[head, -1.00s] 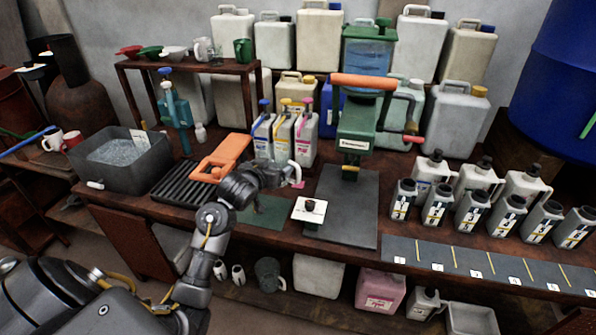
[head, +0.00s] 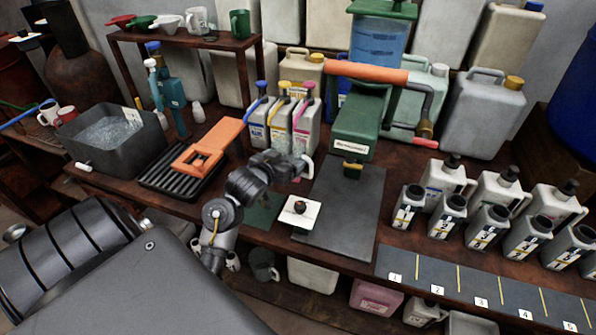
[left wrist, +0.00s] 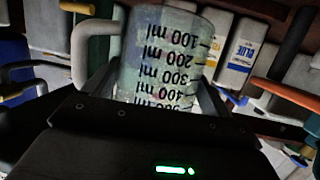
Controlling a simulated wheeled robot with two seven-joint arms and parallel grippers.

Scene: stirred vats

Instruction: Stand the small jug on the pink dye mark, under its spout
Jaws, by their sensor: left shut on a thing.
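My left gripper (head: 282,163) is shut on the small jug, a clear measuring jug with dark millilitre marks. The jug (left wrist: 165,55) fills the middle of the left wrist view, between the fingers, its pale handle at the left. In the head view the jug (head: 300,158) is partly hidden by the gripper, in front of the dye bottles. The pink-topped bottle (head: 305,125) stands at the right of three, behind the jug. The pink dye mark is not distinguishable; the gripper and jug cover that area. I cannot tell whether the jug touches the table. My right gripper is not in view.
The blue-topped (head: 259,125) and yellow-topped (head: 282,122) bottles stand close by on the left. A green press with an orange handle (head: 365,72) rises at the right. An orange tool (head: 208,145) rests on a black rack at the left.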

